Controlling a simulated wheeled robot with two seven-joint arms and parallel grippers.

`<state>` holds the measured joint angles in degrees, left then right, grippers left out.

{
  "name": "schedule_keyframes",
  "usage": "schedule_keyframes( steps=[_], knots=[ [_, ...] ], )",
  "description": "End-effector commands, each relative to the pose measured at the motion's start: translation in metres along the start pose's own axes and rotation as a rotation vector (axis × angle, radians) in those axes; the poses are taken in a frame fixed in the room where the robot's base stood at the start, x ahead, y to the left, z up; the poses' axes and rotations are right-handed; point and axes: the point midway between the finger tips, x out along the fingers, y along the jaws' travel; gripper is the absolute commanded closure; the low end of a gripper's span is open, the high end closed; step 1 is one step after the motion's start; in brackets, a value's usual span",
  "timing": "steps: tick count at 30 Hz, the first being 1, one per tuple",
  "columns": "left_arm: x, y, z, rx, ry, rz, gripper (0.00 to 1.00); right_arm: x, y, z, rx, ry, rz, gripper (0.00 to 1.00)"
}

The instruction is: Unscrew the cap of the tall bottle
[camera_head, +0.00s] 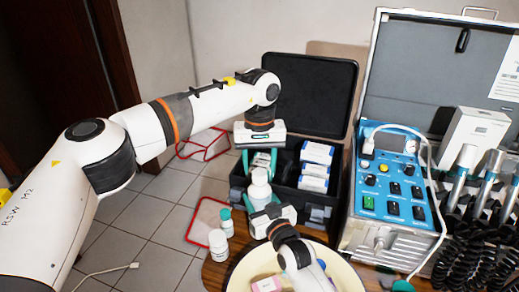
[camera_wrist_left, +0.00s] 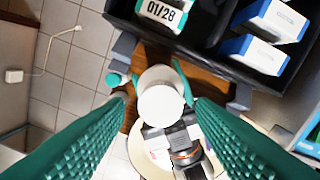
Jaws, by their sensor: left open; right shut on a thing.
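The tall white bottle (camera_head: 259,191) stands upright near the front of the black case, its white cap (camera_head: 260,175) uppermost. My right gripper (camera_head: 268,213) is shut on the bottle's body from the front right. My left gripper (camera_head: 259,160) points down directly above the bottle, with its green fingers open on either side of the cap. In the left wrist view the round white cap (camera_wrist_left: 160,100) lies between the two spread fingers, with a gap visible on the left; contact on the right cannot be told. My right gripper (camera_wrist_left: 172,137) shows below it. The bottle's lower part is partly hidden.
Two small bottles, one teal-capped (camera_head: 226,219) and one white (camera_head: 218,245), stand left of the tall bottle. The open black case (camera_head: 322,196) holding boxes is close behind. A cream basin (camera_head: 352,281) is in front, and a blue control unit (camera_head: 397,185) at right.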

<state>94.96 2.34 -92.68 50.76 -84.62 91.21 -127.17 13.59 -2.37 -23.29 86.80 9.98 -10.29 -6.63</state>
Motion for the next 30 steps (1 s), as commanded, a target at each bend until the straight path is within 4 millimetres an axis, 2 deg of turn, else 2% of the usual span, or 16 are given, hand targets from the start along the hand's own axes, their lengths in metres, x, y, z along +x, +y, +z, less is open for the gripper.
schedule_keyframes(
  steps=[1,6,17,25,26,30],
  knots=[
    [0.009,0.0,-0.001,0.0,0.003,0.001,0.49,0.0,0.0,0.0,-0.001,0.0,0.0,1.0],
    [0.026,0.0,-0.001,0.0,0.002,0.0,0.49,0.0,0.0,0.0,0.0,0.0,0.0,1.0],
    [0.031,0.0,0.0,-0.001,0.0,0.0,0.49,0.0,0.0,0.0,0.0,0.0,0.0,1.0],
    [0.031,0.0,0.0,-0.001,0.0,0.0,0.92,0.0,0.0,0.0,0.0,0.0,0.0,1.0],
    [0.031,0.0,0.0,-0.001,0.0,0.0,0.95,0.0,0.0,0.0,0.0,0.0,0.0,1.0],
    [0.031,0.0,0.0,-0.013,0.0,0.0,0.95,0.0,0.0,0.0,0.0,0.0,0.0,1.0]
  ],
)
